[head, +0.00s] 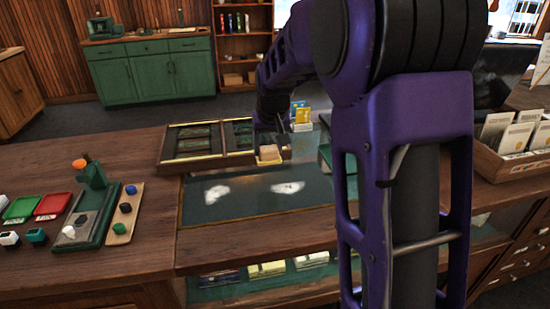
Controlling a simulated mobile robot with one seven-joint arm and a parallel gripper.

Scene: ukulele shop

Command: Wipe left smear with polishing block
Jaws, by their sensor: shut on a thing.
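The left smear (217,192) is a white, cloudy patch on the dark glass panel (240,211) set in the counter. A second white smear (288,187) lies to its right on the same panel. My gripper (268,142) is at the panel's far edge, beyond and between the two smears, partly hidden by my own arm. It is shut on a small tan block with a yellow lower part (268,155), which looks like the polishing block. The block is apart from the left smear. I cannot tell whether it touches the tray edge behind it.
A wooden divided tray (194,164) stands behind the panel. Yellow packets (302,116) stand just right of my gripper. A green stand (92,205) and a wooden strip with knobs (124,214) are at left. A card box (512,166) is at right. The panel's front is clear.

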